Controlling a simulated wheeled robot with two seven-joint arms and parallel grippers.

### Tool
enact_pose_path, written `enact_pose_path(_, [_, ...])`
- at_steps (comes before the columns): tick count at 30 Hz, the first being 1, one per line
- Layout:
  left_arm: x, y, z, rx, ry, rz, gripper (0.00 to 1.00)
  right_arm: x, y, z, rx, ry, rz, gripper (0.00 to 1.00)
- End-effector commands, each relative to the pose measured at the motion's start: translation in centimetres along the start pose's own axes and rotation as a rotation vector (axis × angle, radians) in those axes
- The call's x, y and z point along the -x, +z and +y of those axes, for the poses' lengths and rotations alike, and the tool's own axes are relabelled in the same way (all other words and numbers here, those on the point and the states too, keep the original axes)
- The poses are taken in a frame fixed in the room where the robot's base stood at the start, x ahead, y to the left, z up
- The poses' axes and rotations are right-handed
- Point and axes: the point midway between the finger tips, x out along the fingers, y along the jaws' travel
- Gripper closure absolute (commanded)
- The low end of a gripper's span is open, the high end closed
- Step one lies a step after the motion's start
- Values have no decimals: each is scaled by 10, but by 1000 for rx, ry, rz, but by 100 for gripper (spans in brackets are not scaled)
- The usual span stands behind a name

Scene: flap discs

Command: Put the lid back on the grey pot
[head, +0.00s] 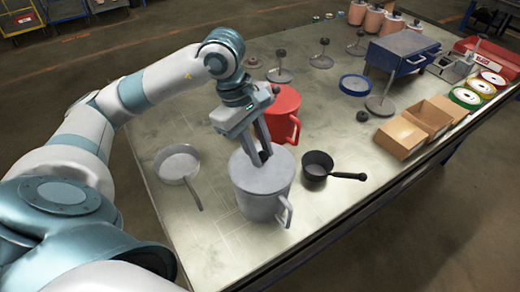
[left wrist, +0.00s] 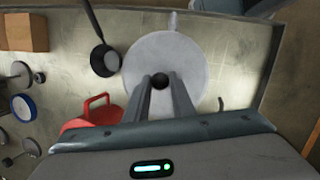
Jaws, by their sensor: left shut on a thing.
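The grey pot (head: 262,203) stands upright near the table's front edge, its handle toward the lower right. Its round grey lid (head: 250,178) lies across the pot's mouth, and I see no clear gap between them. In the left wrist view the lid (left wrist: 195,60) hides the pot's opening, and the pot's handle (left wrist: 174,20) sticks out past its rim. My left gripper (head: 264,152) reaches down from above and is shut on the lid's black knob (left wrist: 160,82). My right gripper is not in view.
A red pot (head: 283,108) stands just behind. A black saucepan (head: 317,165) is to the right and a grey pan (head: 178,165) to the left. Cardboard boxes (head: 400,138), a blue-sided box (head: 402,52) and several knobbed discs stand farther back. The table's left front is clear.

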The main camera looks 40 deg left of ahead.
Motion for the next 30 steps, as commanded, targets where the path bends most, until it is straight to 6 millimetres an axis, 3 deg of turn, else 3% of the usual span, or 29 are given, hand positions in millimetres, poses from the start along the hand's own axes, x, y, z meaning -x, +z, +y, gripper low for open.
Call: enact_pose_path(30, [0,0,0,0,1,0,100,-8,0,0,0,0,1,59])
